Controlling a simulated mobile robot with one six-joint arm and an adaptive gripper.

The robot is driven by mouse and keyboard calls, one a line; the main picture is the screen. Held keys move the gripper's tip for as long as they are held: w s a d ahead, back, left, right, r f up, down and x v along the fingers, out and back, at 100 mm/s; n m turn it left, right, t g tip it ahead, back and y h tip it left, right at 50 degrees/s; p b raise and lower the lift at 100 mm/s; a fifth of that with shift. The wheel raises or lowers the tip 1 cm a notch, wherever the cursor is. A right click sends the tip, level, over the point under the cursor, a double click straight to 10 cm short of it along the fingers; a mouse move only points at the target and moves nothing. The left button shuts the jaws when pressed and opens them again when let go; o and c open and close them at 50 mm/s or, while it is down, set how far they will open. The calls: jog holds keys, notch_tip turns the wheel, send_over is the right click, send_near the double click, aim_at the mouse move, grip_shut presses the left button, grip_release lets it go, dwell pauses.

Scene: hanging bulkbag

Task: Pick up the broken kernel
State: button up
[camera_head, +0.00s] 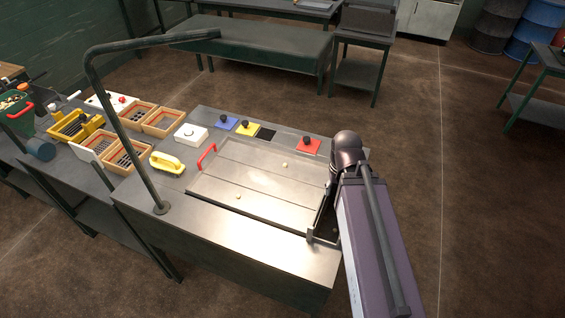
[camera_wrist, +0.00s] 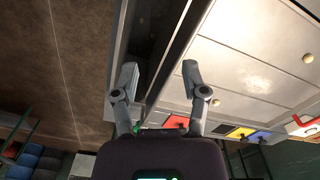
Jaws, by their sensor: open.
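Two small pale kernels lie apart on the metal tray (camera_head: 225,180). One kernel (camera_head: 285,165) is toward its back right, and the other kernel (camera_head: 238,196) is nearer its front. The wrist view shows one kernel (camera_wrist: 308,58) at the right edge and one (camera_wrist: 216,101) right of the fingers. I cannot tell which is broken. My gripper (camera_wrist: 160,74) is open and empty, with its fingers over the tray's edge and apart from both kernels. In the head view my arm at the tray's right side largely hides it.
A lamp post (camera_head: 125,125) rises at the bench's front left. Blue (camera_head: 226,123), yellow (camera_head: 247,128) and red (camera_head: 308,147) knobbed plates line the tray's back. A red handle (camera_head: 206,157) and a yellow-handled tool (camera_head: 167,162) are at its left. The bench front is clear.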

jog(key=shift+d, duration=0.2)
jog(key=shift+o, duration=0.6)
jog(key=m, duration=0.3)
send_over(285, 163)
jog(key=shift+s+r+p, duration=0.1)
jog(key=shift+r+p, duration=0.3)
jog(key=shift+f, duration=0.15)
notch_tip(285, 163, down, 8)
jog(key=b, duration=0.8)
jog(key=shift+f+b, duration=0.2)
jog(key=shift+b, duration=0.15)
